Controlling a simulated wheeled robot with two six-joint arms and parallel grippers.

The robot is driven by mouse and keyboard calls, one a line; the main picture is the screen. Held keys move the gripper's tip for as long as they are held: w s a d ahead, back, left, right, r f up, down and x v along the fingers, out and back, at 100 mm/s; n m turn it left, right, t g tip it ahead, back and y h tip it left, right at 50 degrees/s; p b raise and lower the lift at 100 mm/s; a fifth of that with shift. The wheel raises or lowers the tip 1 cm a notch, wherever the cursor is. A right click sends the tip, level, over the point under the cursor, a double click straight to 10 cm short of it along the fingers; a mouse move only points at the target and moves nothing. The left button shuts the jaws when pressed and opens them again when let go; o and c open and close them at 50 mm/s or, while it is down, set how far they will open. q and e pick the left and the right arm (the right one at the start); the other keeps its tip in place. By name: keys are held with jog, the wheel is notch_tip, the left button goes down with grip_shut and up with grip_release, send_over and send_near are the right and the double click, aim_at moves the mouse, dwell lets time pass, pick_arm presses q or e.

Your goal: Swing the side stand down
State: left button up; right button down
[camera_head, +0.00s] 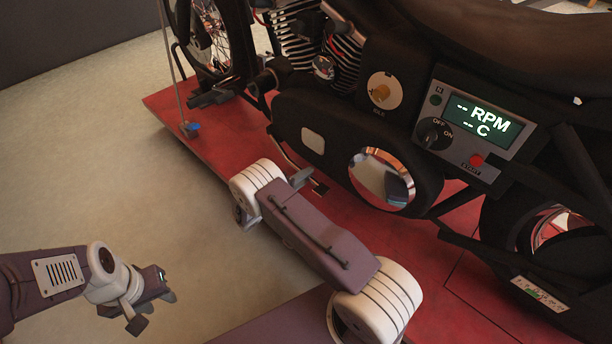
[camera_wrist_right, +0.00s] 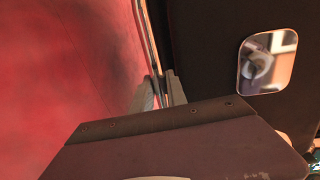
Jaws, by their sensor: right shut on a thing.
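The side stand (camera_head: 286,154) is a thin metal rod low on the near side of the dark motorcycle (camera_head: 290,112). In the right wrist view the rod (camera_wrist_right: 149,40) runs from the top edge down between the two grey fingertips. My right gripper (camera_head: 304,180) is shut on it beside the engine case; the fingers (camera_wrist_right: 160,92) and my wrist hide its lower part. I cannot tell the stand's exact angle. My left gripper (camera_head: 152,308) is open and empty, over the bare floor at lower left, away from the motorcycle.
The motorcycle stands on a red lift platform (camera_head: 190,113). A panel with an RPM display (camera_head: 478,122), a knob and a red button is on its side. A thin pole with a blue piece (camera_head: 191,129) stands near the platform's left edge. The floor at left (camera_head: 90,170) is clear.

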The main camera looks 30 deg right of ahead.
dwell(0.5)
jog(key=shift+d+f, duration=0.15)
jog(key=shift+f, duration=0.2)
jog(key=w+d+f+t+b, duration=0.1)
jog(key=f, duration=0.1)
jog(key=w+d+f+m+t+y+b, duration=0.1)
jog(key=f, duration=0.2)
jog(key=w+d+f+t+b, duration=0.1)
jog(key=f+t, duration=0.1)
jog(key=f, duration=0.1)
jog(key=shift+d+y, duration=0.25)
jog(key=shift+y, duration=0.05)
jog(key=shift+w+f+m, duration=0.1)
jog(key=shift+f+m, duration=0.05)
jog(key=shift+m, duration=0.15)
jog(key=c, duration=1.7)
grip_release()
jog(key=shift+o, duration=0.5)
jog(key=shift+w, duration=0.1)
